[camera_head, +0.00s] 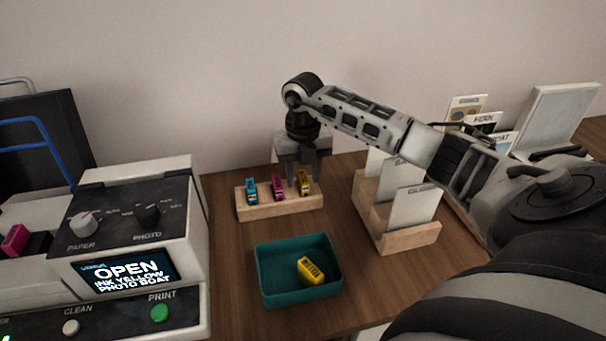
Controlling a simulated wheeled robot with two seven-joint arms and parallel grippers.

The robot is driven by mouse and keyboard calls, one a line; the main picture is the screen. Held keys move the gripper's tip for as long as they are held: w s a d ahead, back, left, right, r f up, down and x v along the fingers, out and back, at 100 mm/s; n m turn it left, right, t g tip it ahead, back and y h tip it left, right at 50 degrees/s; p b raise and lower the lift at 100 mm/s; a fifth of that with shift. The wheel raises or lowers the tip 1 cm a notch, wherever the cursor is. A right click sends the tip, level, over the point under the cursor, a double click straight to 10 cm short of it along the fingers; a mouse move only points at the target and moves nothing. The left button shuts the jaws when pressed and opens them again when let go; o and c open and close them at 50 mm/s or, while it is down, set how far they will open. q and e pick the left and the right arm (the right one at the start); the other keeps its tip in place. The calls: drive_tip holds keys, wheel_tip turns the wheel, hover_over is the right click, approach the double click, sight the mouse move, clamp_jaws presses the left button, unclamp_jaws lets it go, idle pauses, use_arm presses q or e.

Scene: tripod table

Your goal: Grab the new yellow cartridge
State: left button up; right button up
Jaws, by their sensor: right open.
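A yellow cartridge (303,187) stands upright at the right end of a wooden rack (282,209), beside a magenta cartridge (277,186) and a blue cartridge (251,190). Another yellow cartridge (311,270) lies tilted in a teal tray (266,281) in front of the rack. My right gripper (304,180) points down over the rack's right end. Its fingers are open around or just beside the standing yellow cartridge; I cannot tell whether they touch it. My left gripper is not in view.
A printer (130,220) with a screen, knobs and buttons stands at the left, with a magenta cartridge (16,240) in its open part. A wooden card holder (408,237) stands right of the rack, close under my right arm. Bare table lies between rack and tray.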

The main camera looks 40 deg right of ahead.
drive_tip(key=shift+f, duration=0.4)
clamp_jaws()
drive_tip(key=shift+r, duration=0.1)
